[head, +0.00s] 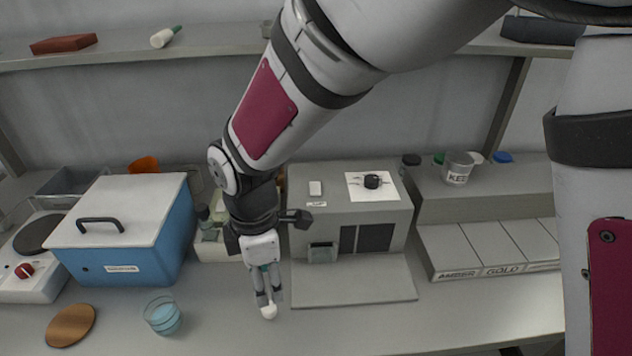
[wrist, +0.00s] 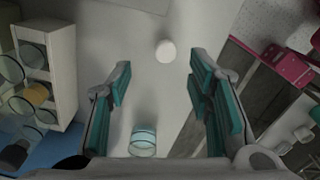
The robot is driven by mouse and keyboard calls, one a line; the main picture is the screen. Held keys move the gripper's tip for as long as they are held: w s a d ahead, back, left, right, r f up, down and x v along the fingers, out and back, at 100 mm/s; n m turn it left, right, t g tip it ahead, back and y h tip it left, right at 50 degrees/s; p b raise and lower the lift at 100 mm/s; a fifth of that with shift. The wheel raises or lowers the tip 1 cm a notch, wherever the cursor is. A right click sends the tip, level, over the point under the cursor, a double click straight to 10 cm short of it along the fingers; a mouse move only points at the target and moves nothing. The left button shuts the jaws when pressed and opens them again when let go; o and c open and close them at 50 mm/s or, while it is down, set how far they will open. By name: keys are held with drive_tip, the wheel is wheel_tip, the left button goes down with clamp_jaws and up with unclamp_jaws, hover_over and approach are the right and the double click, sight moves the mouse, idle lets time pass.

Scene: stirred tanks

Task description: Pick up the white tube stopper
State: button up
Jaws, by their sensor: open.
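The white tube stopper (head: 268,311) is a small rounded white piece at the bench front, just below my fingertips in the head view. In the wrist view the stopper (wrist: 165,51) shows as a pale round shape beyond the fingertips, between their lines and a little nearer the right finger. My gripper (head: 268,297) points down over the bench. In the wrist view my gripper (wrist: 160,78) has its teal-padded fingers spread wide, with nothing held between them. The exact gap to the stopper is hard to tell.
A glass dish of blue liquid (head: 162,315) and a wooden disc (head: 71,325) lie left of my gripper. A blue box with a white lid (head: 125,230) stands behind them. A grey stand (head: 350,210) with a low front plate is at right. The bench front is mostly clear.

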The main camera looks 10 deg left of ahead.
sight(269, 307)
wheel_tip(269, 307, down, 3)
drive_tip(key=shift+f, duration=0.15)
drive_tip(key=f, duration=0.2)
drive_tip(key=s+f, duration=0.1)
drive_tip(key=f, duration=0.1)
drive_tip(key=shift+f, duration=0.25)
drive_tip(key=shift+a+f, duration=0.1)
drive_tip(key=shift+f, duration=0.4)
drive_tip(key=c, duration=0.8)
